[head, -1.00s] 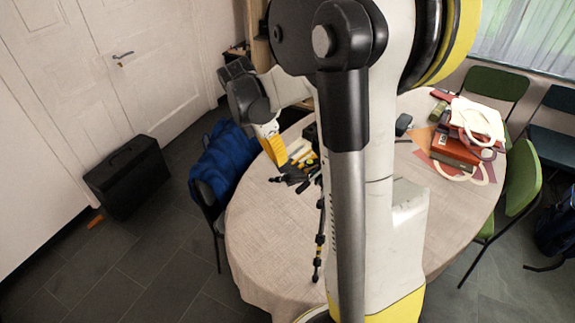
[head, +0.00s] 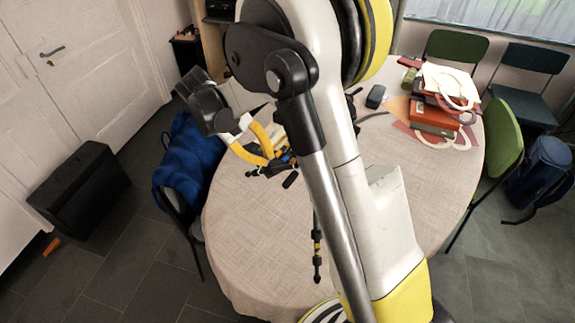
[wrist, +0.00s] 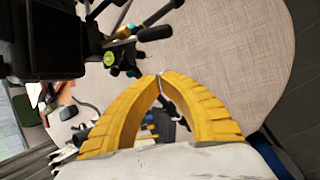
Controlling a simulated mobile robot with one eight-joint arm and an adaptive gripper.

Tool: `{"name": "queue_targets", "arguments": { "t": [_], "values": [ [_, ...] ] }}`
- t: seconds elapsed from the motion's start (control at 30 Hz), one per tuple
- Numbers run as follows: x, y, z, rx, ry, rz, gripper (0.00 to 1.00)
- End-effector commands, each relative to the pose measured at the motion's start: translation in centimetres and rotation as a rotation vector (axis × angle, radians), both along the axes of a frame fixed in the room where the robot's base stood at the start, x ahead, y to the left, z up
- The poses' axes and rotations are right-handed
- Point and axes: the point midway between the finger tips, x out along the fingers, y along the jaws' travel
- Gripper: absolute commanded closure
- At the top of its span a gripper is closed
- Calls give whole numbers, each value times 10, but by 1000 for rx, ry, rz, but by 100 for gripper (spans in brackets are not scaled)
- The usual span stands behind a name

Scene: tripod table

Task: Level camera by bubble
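In the wrist view a dark box-shaped camera (wrist: 42,40) fills the upper left, on a black tripod head (wrist: 120,42). A small round green bubble level (wrist: 111,58) shows on the head; where its bubble sits is too small to tell. Dark handles (wrist: 155,33) stick out to the right. My gripper (wrist: 158,77) has yellow fingers whose tips meet just below these handles, apart from them in the picture, with nothing clearly held. In the head view my gripper (head: 268,158) is over the table's left part; a tripod leg (head: 317,250) shows beside my arm, which hides the camera.
The round cloth-covered table (head: 255,225) has bare room at front left. Small dark items (head: 290,180) lie near my gripper. A stack of books and a bag (head: 440,110) stands at the right. A chair with a blue jacket (head: 185,160) touches the left side; green chairs (head: 500,135) stand right.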

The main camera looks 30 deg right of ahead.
Motion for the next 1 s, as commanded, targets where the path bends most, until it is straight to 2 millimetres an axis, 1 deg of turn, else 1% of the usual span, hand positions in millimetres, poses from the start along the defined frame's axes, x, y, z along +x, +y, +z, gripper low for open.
{"name": "queue_targets", "arguments": {
  "t": [0.17, 0.27, 0.57, 0.6, 0.63, 0.73, 0.83, 1.0],
  "values": [
    [-5, -9, -16, 1, -1, 0, 100],
    [-10, -17, -31, 2, -1, -1, 100],
    [-29, -46, -86, 2, 0, 0, 100],
    [-33, -44, -76, 2, 0, 3, 100],
    [-36, -42, -71, 3, 0, 4, 100],
    [-44, -39, -58, 3, 1, 3, 100],
    [-48, -37, -50, 3, 1, 2, 100],
    [-50, -37, -47, 3, 1, 2, 100]
  ]
}}
